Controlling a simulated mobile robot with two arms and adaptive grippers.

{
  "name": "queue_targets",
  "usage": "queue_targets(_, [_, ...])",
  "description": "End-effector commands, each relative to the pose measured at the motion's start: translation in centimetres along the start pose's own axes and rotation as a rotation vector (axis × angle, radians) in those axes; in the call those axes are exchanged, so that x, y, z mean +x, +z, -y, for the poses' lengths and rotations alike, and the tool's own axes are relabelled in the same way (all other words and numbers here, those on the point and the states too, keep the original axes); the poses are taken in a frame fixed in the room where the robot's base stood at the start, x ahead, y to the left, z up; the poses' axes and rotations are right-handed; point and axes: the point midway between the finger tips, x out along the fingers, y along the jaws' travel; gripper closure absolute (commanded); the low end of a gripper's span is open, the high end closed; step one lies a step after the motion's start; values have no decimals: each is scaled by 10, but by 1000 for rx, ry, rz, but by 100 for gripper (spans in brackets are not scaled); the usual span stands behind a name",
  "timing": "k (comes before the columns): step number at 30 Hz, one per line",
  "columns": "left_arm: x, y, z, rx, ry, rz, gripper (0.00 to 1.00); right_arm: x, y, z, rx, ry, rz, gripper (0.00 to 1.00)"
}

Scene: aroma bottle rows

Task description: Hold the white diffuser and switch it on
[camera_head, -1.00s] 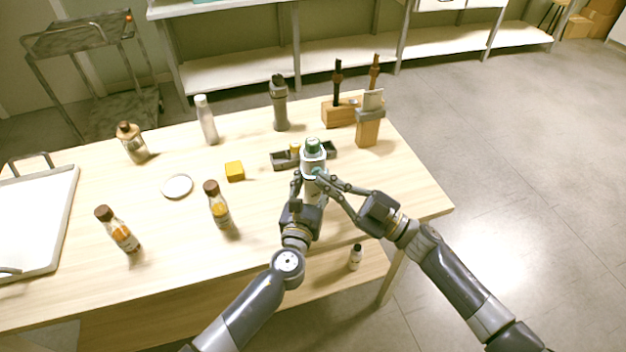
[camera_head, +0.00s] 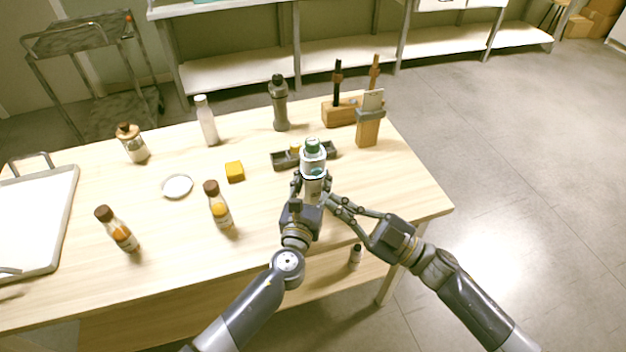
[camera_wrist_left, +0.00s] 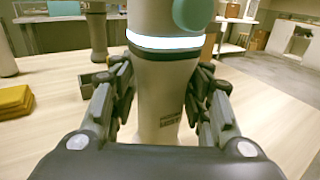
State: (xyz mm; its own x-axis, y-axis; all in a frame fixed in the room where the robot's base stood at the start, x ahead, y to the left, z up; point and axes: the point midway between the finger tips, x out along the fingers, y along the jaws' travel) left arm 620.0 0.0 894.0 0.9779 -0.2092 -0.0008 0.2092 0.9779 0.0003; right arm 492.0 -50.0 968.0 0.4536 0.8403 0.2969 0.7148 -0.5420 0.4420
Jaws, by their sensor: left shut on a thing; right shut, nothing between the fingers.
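The white diffuser (camera_head: 313,165) with a green top stands upright near the table's right part. My left gripper (camera_head: 312,186) is shut around its lower body. In the left wrist view the diffuser (camera_wrist_left: 163,90) sits between both fingers (camera_wrist_left: 164,105), and a bright whitish band circles it below a round teal patch. Its top is cut off there. My right gripper (camera_head: 331,200) is shut and empty, just right of and below the diffuser's body, close to my left fingers. Whether it touches anything is hard to tell.
A dark tray (camera_head: 283,161) lies right behind the diffuser. A wooden block (camera_head: 368,130) and a grey bottle (camera_head: 279,104) stand farther back. The table's right front corner is clear.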

Motion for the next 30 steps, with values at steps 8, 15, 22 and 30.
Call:
queue_targets(8, [0,1,0,0,0,1,33,0,0,0,0,0,0,100])
queue_targets(15, [0,0,0,0,0,1,33,0,0,0,0,0,0,100])
queue_targets(22, [-17,-1,0,-1,-1,-1,33,0,0,0,0,0,0,100])
queue_targets(30, [-74,-1,0,-1,-1,-2,33,0,0,0,0,0,0,100])
